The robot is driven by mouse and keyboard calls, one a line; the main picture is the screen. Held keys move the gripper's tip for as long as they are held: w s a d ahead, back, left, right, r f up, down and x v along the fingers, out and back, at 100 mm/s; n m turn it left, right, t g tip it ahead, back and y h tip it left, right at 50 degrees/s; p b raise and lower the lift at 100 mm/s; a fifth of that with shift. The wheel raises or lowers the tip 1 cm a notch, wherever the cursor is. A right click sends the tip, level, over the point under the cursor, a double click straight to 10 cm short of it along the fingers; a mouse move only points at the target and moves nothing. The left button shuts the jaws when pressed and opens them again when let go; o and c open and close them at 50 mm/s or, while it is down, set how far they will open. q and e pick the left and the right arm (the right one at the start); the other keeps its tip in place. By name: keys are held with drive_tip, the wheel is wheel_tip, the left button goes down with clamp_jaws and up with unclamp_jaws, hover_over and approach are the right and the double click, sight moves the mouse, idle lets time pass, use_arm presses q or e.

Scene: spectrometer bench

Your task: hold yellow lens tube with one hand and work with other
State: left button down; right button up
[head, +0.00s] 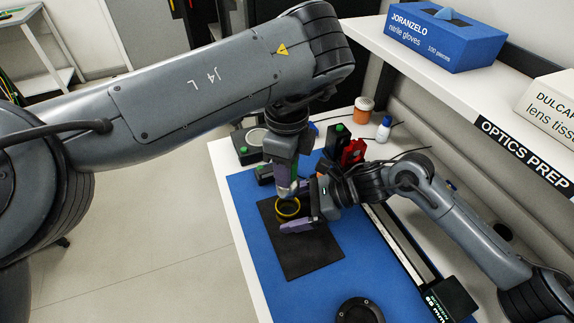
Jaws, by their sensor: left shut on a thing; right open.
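The yellow lens tube (288,208) shows as a yellow ring with a dark inside, above or on the black mat (309,259). My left gripper (287,193) points down from above and is shut at the tube's far side, on its rim as far as I can see. My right gripper (304,208) reaches in from the right. Its jaws are open close beside the tube, with one purple-grey finger just in front of it. Whether the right fingers touch the tube cannot be told. The tube's lower part is hidden.
A blue mat (254,196) covers the bench under the black mat. A rail (398,247) runs along the right. A red block (353,152), an orange-brown jar (363,110) and a white bottle (384,128) stand at the back. A black round part (359,311) lies in front.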

drive_tip(key=shift+r, duration=0.1)
drive_tip(key=v, duration=1.1)
drive_tip(key=shift+d+r, duration=0.1)
drive_tip(key=shift+d, duration=0.25)
drive_tip(key=shift+r, duration=0.1)
